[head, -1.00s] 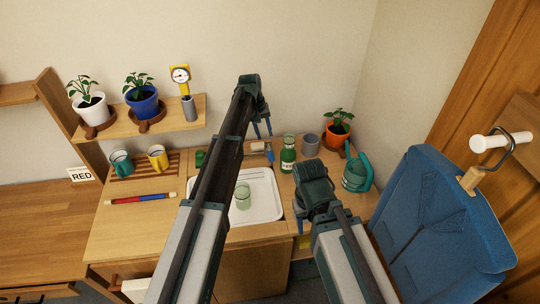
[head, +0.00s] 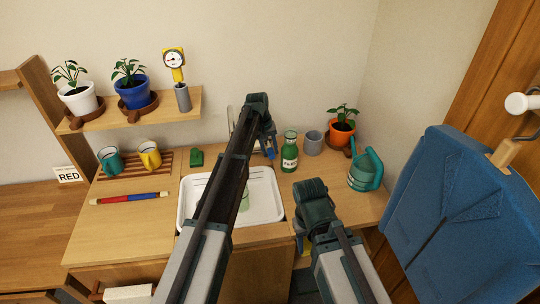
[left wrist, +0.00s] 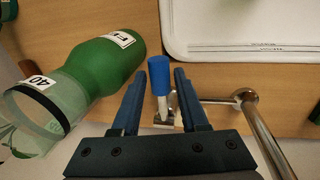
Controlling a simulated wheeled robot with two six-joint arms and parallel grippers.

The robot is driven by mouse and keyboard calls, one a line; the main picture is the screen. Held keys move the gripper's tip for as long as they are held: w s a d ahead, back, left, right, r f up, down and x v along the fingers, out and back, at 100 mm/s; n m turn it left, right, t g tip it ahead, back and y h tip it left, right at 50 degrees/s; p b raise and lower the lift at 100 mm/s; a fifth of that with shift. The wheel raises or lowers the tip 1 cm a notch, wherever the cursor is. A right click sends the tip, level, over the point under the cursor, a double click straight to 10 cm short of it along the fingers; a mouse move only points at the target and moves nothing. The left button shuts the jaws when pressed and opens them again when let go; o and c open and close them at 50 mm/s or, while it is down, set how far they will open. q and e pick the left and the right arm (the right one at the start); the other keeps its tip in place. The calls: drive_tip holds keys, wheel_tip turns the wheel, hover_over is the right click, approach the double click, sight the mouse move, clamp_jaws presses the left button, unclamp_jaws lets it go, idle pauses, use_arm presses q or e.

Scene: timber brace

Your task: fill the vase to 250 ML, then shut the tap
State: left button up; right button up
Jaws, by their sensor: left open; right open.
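The vase (head: 245,198) is a pale green see-through vessel in the white sink tray (head: 270,213), partly hidden behind my left arm. Its level cannot be read. The tap's metal spout (head: 230,118) rises behind the tray; its pipe (left wrist: 265,135) shows in the left wrist view. The tap's blue-ended lever (left wrist: 160,77) lies between the fingers of my left gripper (left wrist: 166,75), which is open with gaps on both sides. My left gripper also shows in the head view (head: 268,145). My right gripper (head: 303,238) is open, low in front of the counter, its fingers mostly hidden.
A green labelled bottle (head: 290,152) stands close beside my left gripper. A grey cup (head: 313,143), orange plant pot (head: 341,133) and teal watering can (head: 364,172) stand to the right. A blue garment (head: 450,210) hangs at far right.

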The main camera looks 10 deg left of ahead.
use_arm(q)
clamp_jaws()
idle(1.5)
